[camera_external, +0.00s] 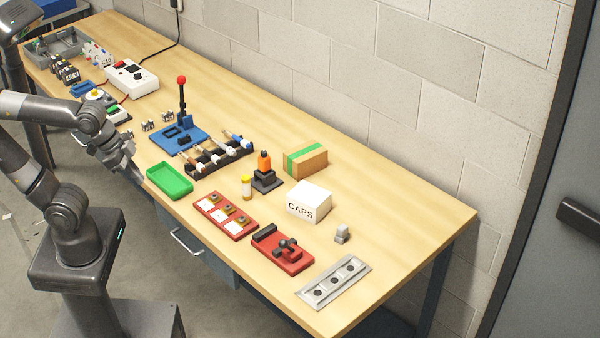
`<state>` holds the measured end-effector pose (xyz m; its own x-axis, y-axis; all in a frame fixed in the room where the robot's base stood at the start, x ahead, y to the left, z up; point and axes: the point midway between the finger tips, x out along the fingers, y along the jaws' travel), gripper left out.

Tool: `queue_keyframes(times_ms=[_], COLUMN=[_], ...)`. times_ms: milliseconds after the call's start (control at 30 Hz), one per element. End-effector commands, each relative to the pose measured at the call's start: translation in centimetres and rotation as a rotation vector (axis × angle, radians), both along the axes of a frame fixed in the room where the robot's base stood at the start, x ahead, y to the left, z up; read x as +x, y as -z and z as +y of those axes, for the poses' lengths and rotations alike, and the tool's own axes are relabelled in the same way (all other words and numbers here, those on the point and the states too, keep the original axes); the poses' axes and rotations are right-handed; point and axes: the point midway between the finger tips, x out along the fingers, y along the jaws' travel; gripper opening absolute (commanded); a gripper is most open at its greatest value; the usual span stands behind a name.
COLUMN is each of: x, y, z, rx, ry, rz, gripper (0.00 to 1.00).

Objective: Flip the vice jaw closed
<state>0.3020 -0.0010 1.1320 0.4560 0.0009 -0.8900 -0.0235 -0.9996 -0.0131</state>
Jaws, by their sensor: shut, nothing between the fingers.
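A red block-like fixture with dark parts on it (296,266) sits near the front edge of the bench, toward its right end. It looks like the vice. A dark bar stands at its left end and a dark knob-like piece sits near its middle. Whether its jaw is open or closed is too small to tell. My gripper (139,178) is at the bench's front edge, left of the green tray (170,188) and well to the left of the red fixture. It is shut and holds nothing.
A red board with white cards (213,216) lies left of the fixture, a grey plate with dark holes (318,290) right of it. The bench's far right corner is clear.

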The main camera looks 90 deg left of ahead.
Motion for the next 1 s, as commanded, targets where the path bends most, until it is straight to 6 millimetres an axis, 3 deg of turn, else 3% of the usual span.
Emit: queue_keyframes(times_ms=[500, 733, 1000], x=[11.0, 16.5, 22.9], y=[-5.8, -7.0, -7.1], z=[-0.9, -1.7, -2.8], rx=[0.097, 0.138, 0.182], ry=[0.185, 0.272, 0.374], rz=[0.141, 0.205, 0.283], gripper=[0.0, 0.0, 0.0])
